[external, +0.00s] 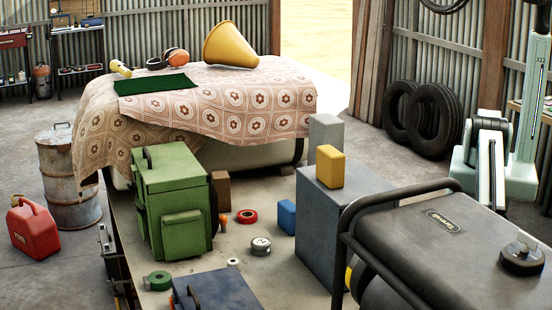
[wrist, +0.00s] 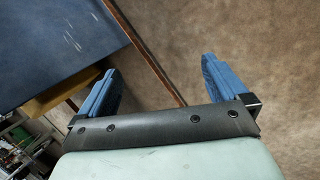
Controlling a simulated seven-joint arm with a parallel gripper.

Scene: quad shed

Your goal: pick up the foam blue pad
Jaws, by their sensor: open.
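A small blue block (external: 287,217), the likeliest match for the foam blue pad, stands on the workbench top (external: 290,262) against the left side of a tall grey-blue box (external: 325,220). I cannot tell its material. In the wrist view my gripper (wrist: 158,72) has its two blue fingers spread wide, with nothing between them. The block is not identifiable in the wrist view. My pale green arm shows at the right of the external view, well apart from the block; the fingers cannot be made out there.
A yellow block (external: 330,168) sits on the grey-blue box, with a grey block (external: 325,135) behind. A green bag (external: 170,205), red tape (external: 247,216) and a tin (external: 261,246) share the bench. A black-framed machine (external: 450,245) stands between my arm and the bench.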

